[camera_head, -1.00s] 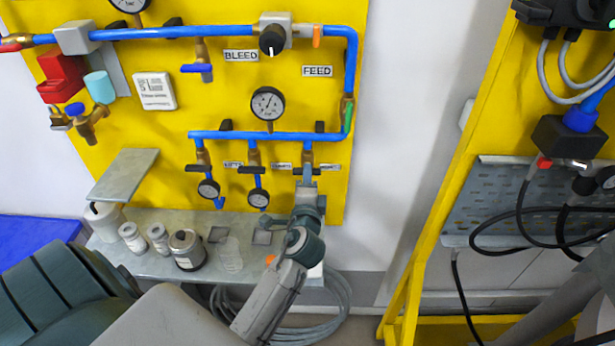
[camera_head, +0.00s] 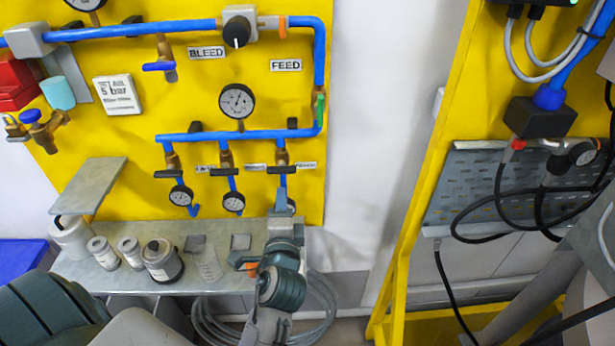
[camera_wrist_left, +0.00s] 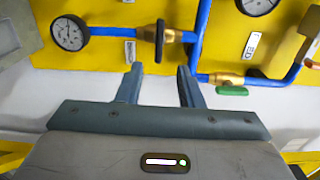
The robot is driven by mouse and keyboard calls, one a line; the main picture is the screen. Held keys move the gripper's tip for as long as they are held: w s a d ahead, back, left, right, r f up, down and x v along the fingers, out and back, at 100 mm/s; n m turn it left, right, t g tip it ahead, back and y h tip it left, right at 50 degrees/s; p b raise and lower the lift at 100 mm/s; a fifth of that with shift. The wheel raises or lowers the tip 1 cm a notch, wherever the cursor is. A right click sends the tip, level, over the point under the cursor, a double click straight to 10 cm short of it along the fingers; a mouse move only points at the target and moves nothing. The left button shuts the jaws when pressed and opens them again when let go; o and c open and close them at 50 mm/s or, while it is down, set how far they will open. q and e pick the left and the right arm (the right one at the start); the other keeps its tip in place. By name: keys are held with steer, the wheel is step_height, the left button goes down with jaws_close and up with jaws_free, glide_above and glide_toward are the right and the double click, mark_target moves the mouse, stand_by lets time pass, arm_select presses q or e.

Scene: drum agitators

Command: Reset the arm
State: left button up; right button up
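My left gripper (camera_head: 283,203) comes up from the bottom of the head view, in front of the right-hand outlet of the lower blue pipe (camera_head: 240,135). In the left wrist view my left gripper (camera_wrist_left: 160,72) has its two fingers apart with nothing between them. A black valve handle (camera_wrist_left: 160,40) on a brass fitting shows just beyond the fingertips, apart from them in the picture. The exact distance is hard to tell. My right gripper is not seen; only part of my right arm seems to show at the lower right.
A grey shelf (camera_head: 130,275) below the yellow panel (camera_head: 275,85) holds several jars and a clear beaker (camera_head: 207,264). A coiled hose (camera_head: 325,305) hangs beneath. A yellow frame (camera_head: 425,180) with black cables stands at the right. The white wall between is clear.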

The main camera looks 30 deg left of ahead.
arm_select(q)
steer(key=s+a+f+n+g+h, duration=0.1)
steer(key=s+f+n+g+h, duration=0.45)
steer(key=s+f, duration=0.55)
steer(key=s+d+f+n+g+h, duration=0.2)
steer(key=s+f+n+g, duration=0.1)
steer(key=s, duration=0.2)
steer(key=s+d+f+n+g+h, duration=0.1)
steer(key=s+d+f+n+g, duration=0.15)
steer(key=s+f, duration=0.2)
steer(key=s+a+f+g+b, duration=0.1)
steer(key=a+f+b, duration=0.15)
steer(key=f, duration=1.55)
steer(key=s+a+f+g+b, duration=0.1)
steer(key=f+b, duration=0.2)
steer(key=f, duration=1.6)
steer(key=s+a+f+g+b, duration=0.1)
steer(key=s+f+b, duration=0.3)
steer(key=s+f, duration=1.4)
step_height(320, 180, down, 4)
steer(key=shift+r+b, duration=0.1)
steer(key=shift+b, duration=0.2)
